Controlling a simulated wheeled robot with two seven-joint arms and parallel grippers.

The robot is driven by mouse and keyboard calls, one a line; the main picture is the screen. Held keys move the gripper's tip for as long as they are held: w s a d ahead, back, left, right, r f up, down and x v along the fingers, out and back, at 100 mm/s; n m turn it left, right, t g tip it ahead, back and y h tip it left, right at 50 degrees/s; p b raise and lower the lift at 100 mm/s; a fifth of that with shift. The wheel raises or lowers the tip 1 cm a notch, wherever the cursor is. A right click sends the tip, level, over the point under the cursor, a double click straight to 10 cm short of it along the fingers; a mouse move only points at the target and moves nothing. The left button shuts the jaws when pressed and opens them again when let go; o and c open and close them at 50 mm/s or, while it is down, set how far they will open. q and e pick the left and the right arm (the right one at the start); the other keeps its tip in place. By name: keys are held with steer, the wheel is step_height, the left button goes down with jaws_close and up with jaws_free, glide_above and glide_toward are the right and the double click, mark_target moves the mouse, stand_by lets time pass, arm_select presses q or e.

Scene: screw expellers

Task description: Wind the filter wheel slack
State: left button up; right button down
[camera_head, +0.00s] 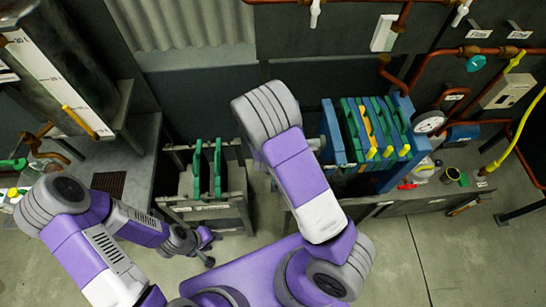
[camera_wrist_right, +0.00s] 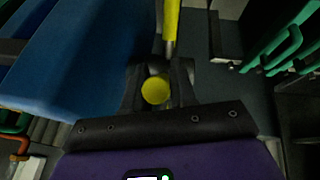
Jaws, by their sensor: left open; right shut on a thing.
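The filter press (camera_head: 401,179) stands right of centre in the head view, a blue frame with green, blue and yellow plates. My right arm covers its left side, so the right gripper is hidden there. In the right wrist view, my right gripper (camera_wrist_right: 157,92) is shut around a yellow round-ended part of the filter wheel (camera_wrist_right: 155,91). A yellow bar (camera_wrist_right: 171,25) runs up behind it. The rest of the wheel is hidden or dark. My left gripper (camera_head: 208,245) is open and empty, low over the floor in front of the grey stand.
A grey stand (camera_head: 207,209) with green plates is left of the press. The press's blue side (camera_wrist_right: 75,60) is close beside the right gripper. Pipes and a gauge (camera_head: 429,122) are at the right. Floor at the lower right is clear.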

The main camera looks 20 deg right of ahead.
steer(key=c, duration=1)
jaws_free()
steer(key=p+v, duration=0.2)
steer(key=v, duration=0.5)
steer(key=shift+r, duration=0.25)
steer(key=shift+s+f, duration=0.1)
steer(key=shift+s, duration=0.05)
